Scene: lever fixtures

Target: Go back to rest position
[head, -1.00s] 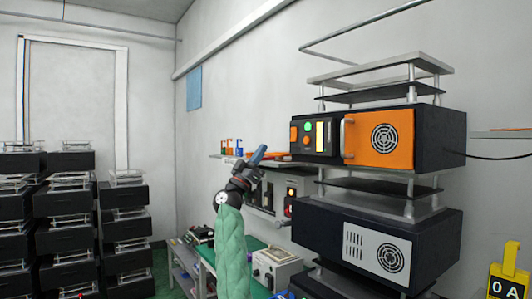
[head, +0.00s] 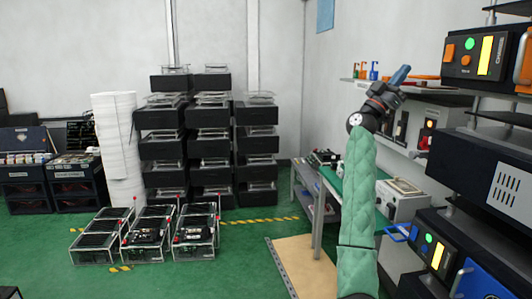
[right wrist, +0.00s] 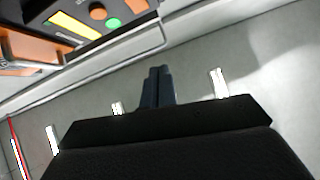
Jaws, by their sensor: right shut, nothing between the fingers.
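My right arm, in a green quilted sleeve, rises at the right of the head view. Its gripper (head: 400,76) points up in front of the wall shelf, left of the stacked machines. In the right wrist view the two dark fingers (right wrist: 157,88) are together with nothing between them. My left gripper is in neither view.
A machine with an orange door (head: 522,62) and a lower machine with a blue handle (head: 430,250) stand at the right. A workbench (head: 330,190) is behind my right arm. Black stacked units (head: 160,147) and clear trays (head: 100,240) stand left. Green floor is open in front.

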